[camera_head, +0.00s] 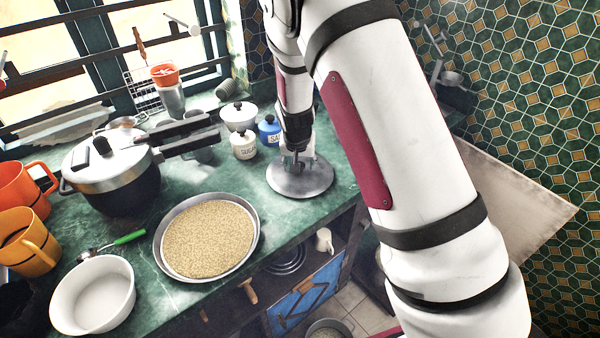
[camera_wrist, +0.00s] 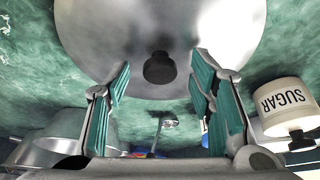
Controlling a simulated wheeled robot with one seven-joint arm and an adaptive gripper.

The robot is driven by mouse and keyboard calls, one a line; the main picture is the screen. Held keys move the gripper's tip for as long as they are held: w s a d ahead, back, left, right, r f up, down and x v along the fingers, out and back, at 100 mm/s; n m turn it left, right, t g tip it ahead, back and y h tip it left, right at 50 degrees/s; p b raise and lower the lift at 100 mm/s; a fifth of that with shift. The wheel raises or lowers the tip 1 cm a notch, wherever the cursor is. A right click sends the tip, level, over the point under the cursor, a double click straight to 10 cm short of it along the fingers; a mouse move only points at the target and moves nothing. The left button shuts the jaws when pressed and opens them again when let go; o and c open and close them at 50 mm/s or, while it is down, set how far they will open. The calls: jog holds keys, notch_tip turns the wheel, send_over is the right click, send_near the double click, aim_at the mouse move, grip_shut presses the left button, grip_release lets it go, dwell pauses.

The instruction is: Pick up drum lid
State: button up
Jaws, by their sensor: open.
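The drum lid (camera_head: 300,183) is a round grey metal disc lying on the green counter near its right end. It also fills the top of the wrist view (camera_wrist: 230,40), with a black knob (camera_wrist: 159,69) at its middle. My gripper (camera_head: 297,158) is above the lid, pointing down at it. In the wrist view my gripper's two teal-padded fingers (camera_wrist: 162,72) are spread, with the knob showing between their tips. Whether the fingers touch the lid cannot be told. In the head view the knob is hidden by my gripper.
A sugar jar (camera_head: 243,145) and a blue jar (camera_head: 269,131) stand close behind the lid. A round pan (camera_head: 253,256) lies to its left. A pressure cooker (camera_head: 110,185), white bowl (camera_head: 92,295) and orange mugs (camera_head: 28,240) crowd the left. The counter edge is just right of the lid.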

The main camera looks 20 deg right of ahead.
grip_shut()
jog(key=shift+r, duration=0.15)
